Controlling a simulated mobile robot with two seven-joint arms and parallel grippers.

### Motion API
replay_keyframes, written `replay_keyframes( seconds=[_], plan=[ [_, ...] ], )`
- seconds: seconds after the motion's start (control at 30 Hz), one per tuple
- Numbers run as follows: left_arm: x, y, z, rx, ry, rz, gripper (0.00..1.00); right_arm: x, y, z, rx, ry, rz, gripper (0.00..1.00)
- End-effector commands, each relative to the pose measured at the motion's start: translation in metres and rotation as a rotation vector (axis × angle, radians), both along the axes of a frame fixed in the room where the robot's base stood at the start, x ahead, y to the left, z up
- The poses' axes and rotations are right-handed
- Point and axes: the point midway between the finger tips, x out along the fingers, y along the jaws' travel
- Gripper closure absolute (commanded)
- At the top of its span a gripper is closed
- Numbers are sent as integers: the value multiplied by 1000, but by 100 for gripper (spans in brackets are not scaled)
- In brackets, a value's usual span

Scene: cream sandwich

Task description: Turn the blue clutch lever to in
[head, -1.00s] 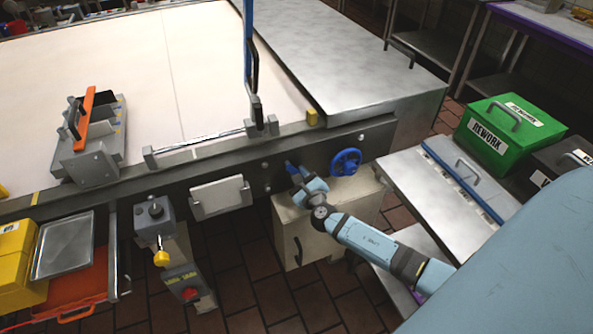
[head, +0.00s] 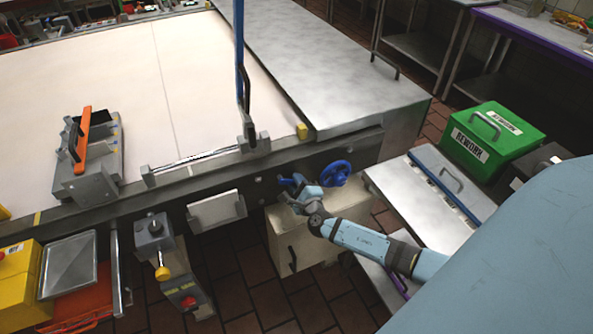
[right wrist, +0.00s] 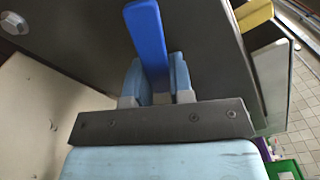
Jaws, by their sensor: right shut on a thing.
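The blue clutch lever (head: 289,182) sticks out from the dark front rail of the conveyor, left of the blue handwheel. In the right wrist view the lever (right wrist: 147,38) is a flat blue bar between my right gripper's fingers (right wrist: 155,82), its outer end showing beyond them. My right gripper (head: 293,193) is shut on the lever in the head view, where the fingers partly cover it. Any in or out marking on the lever is not legible. My left gripper is not in view.
The blue handwheel (head: 336,173) is close right of my right gripper. A beige cabinet (head: 290,240) stands below. A steel side table (head: 405,190) and green REWORK box (head: 492,135) are at the right. A grey control box with a yellow knob (head: 155,236) is at the left.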

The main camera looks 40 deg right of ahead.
Motion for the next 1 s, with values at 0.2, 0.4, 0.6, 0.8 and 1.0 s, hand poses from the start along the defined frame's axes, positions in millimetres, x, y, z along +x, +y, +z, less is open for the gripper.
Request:
replay_keyframes(
  seconds=[0.2,0.4,0.6,0.8,1.0],
  plan=[
    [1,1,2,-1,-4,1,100,0,0,0,-5,1,0,100],
    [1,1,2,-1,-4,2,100,0,0,0,-4,1,0,53],
    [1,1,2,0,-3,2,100,-1,0,0,-2,0,0,53],
    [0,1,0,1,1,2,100,-21,5,-1,0,3,1,53],
    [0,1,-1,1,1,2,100,-66,15,-2,-2,4,2,53]
  ],
)
